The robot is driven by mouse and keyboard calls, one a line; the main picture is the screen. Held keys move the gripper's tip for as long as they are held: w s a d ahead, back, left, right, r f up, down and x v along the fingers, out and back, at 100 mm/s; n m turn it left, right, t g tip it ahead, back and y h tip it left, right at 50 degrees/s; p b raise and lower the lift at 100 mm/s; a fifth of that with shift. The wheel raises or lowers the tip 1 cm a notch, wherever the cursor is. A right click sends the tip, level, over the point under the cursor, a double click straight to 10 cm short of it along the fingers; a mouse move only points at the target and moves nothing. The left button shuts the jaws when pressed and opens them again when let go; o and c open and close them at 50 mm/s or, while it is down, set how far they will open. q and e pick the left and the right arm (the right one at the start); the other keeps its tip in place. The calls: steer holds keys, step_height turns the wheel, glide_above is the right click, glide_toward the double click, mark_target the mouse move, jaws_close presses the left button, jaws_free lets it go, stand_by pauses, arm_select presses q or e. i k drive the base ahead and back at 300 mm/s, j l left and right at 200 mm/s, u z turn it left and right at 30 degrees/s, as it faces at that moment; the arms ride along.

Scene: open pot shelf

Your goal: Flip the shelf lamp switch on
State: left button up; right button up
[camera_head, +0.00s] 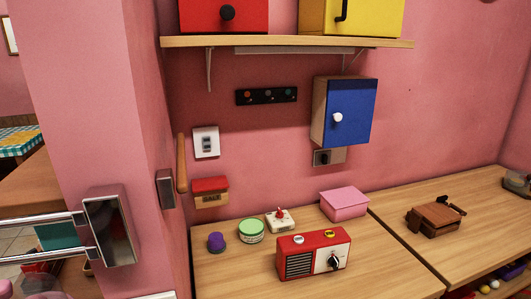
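A white wall switch (206,142) with a dark rocker in its middle is on the pink wall, left of centre. I cannot tell which way its rocker is set. A second switch plate (323,157), dark on a brownish backing, sits just under the blue cabinet (343,112). A long grey strip (287,50), which looks like the shelf lamp, is under the wooden shelf (290,42); it shows no clear glow. Neither of my grippers shows in this view.
A black strip with coloured knobs (266,96) is on the wall. Below, the counter (220,275) holds a red radio (313,253), pink box (344,204), green tin (251,231) and purple jar (216,242). A metal-faced box (110,227) stands out at left.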

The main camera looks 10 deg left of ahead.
mark_target(207, 145)
steer(key=i+l+u, duration=0.1)
steer(key=i+u, duration=0.15)
steer(key=u, duration=0.2)
steer(key=i+l+u, duration=0.2)
steer(key=u, duration=0.2)
